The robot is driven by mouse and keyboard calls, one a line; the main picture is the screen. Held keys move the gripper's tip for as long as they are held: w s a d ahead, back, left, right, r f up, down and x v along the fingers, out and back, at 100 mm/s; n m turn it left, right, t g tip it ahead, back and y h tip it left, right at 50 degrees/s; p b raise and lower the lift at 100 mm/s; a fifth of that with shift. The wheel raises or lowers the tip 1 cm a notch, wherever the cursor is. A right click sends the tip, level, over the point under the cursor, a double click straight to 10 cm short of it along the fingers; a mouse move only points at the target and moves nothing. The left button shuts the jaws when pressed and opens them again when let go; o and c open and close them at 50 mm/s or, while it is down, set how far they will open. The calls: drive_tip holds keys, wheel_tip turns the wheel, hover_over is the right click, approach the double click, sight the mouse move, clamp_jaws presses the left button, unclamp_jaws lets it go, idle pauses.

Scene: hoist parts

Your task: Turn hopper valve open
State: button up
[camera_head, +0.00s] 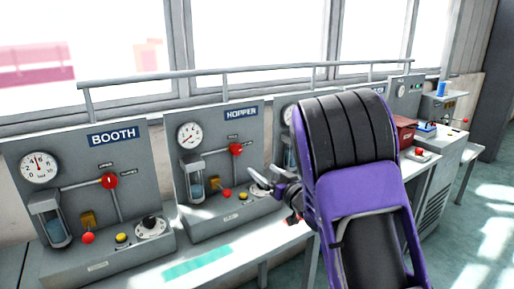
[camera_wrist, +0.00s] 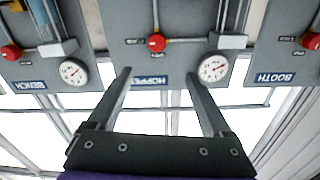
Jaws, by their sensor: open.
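The hopper panel, labelled HOPPER (camera_head: 241,113), is a grey upright board with a red round valve (camera_head: 236,150) on a grey pipe. The wrist view is upside down and shows the same red valve (camera_wrist: 157,43) above the gap between my fingers, with the HOPPER label (camera_wrist: 151,81) between them. My gripper (camera_head: 264,184) is open and empty, below and to the right of the valve in the head view. In the wrist view my gripper (camera_wrist: 158,74) has both fingers apart, not touching the valve. The valve's small position labels are too small to read.
The booth panel (camera_head: 75,200) with its own red valve (camera_head: 109,181) stands to the left. The bench panel (camera_wrist: 38,72) shows at the left in the wrist view. A round gauge (camera_head: 190,135) and a red-knobbed lever (camera_head: 227,194) are near the hopper valve. A rail (camera_head: 200,73) runs behind.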

sight(238, 151)
drive_tip(key=shift+m, duration=0.3)
drive_tip(key=x, duration=1.1)
drive_tip(key=p+x, duration=0.1)
drive_tip(key=x, duration=0.5)
drive_tip(key=shift+w+d, duration=0.25)
drive_tip(key=shift+w, duration=0.1)
drive_tip(key=shift+f, duration=0.1)
clamp_jaws()
